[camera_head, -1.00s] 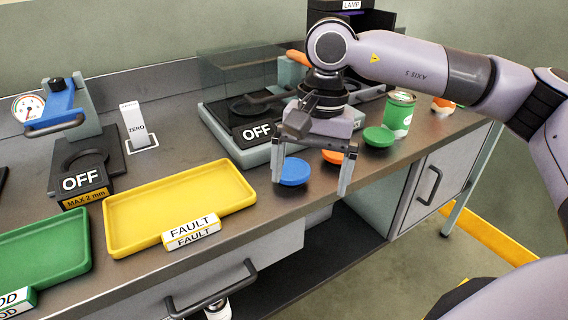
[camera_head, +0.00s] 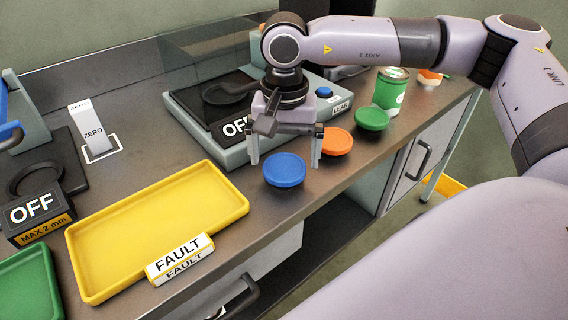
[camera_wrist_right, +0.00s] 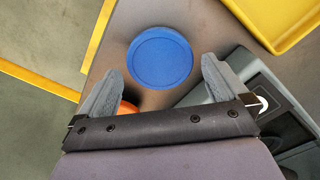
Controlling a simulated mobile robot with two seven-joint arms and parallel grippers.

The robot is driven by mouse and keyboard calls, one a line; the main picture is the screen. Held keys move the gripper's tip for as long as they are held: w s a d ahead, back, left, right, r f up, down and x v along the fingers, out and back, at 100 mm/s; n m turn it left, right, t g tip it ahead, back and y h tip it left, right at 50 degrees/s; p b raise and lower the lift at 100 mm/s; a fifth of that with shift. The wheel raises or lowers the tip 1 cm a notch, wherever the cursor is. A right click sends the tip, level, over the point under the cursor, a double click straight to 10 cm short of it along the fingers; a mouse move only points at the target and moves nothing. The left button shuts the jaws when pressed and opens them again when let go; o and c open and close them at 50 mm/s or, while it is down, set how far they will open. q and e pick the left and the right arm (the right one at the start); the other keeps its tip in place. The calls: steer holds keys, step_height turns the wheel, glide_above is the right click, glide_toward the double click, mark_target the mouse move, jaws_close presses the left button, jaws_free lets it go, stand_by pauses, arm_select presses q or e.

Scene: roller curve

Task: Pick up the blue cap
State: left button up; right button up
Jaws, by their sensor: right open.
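The blue cap (camera_head: 285,170) lies flat on the grey counter, right of the yellow tray. It also shows in the right wrist view (camera_wrist_right: 160,58), ahead of the fingertips and roughly between their lines. My right gripper (camera_head: 285,162) is open and empty, pointing down, with its two fingers on either side behind the cap in the head view. In the wrist view the fingers (camera_wrist_right: 160,75) are spread wider than the cap and do not touch it. My left gripper is not in view.
An orange cap (camera_head: 337,142) and a green cap (camera_head: 372,118) lie to the right, with a green can (camera_head: 390,92) behind. The yellow FAULT tray (camera_head: 150,215) is on the left. A leak tester (camera_head: 225,110) stands behind. The counter's front edge is close to the blue cap.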

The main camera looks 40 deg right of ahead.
steer(key=shift+f, duration=0.65)
steer(key=c, duration=0.8)
steer(key=shift+r, duration=0.2)
